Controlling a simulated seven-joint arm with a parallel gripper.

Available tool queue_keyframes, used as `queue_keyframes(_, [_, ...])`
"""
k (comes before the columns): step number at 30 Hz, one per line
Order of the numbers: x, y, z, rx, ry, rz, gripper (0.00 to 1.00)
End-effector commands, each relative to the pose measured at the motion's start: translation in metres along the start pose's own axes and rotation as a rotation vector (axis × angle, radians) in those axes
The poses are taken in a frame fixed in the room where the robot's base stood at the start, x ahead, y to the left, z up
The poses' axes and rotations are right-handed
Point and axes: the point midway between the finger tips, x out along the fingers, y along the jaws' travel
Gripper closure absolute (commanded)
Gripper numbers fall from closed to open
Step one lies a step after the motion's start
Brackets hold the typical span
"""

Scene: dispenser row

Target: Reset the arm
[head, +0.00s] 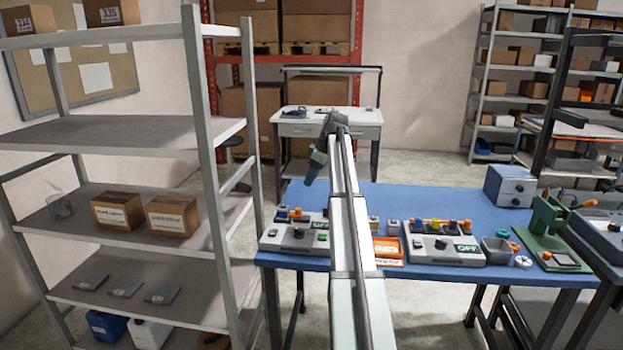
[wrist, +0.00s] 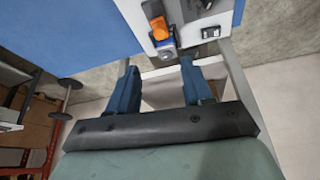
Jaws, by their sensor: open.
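My arm (head: 345,220) reaches out over the blue-topped table (head: 420,204) in the head view. Its end bends down to the left above the table's back left part. In the wrist view my gripper (wrist: 161,60) is open, with its two blue fingers apart and nothing held between them. A grey dispenser box (wrist: 190,15) with an orange part shows just beyond the fingertips in the wrist view. In the head view, grey dispenser boxes stand along the table's front edge, one left (head: 296,236) of my arm and one right (head: 443,245).
A small grey bin (head: 497,250) and a green press (head: 550,228) stand at the right. A shelf rack (head: 205,150) stands close on the left. The table's middle back is clear.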

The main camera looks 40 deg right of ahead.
Motion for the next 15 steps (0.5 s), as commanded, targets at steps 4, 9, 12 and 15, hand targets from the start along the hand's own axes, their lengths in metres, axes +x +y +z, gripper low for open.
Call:
queue_keyframes(4, [0.000,0.000,0.000,0.000,0.000,0.000,0.50])
queue_keyframes(9, [0.000,0.000,0.000,0.000,0.000,0.000,0.50])
queue_keyframes(12, [0.004,-0.004,0.000,-0.005,0.001,-0.006,0.50])
queue_keyframes(15, [0.020,-0.021,0.001,-0.031,0.007,-0.037,0.50])
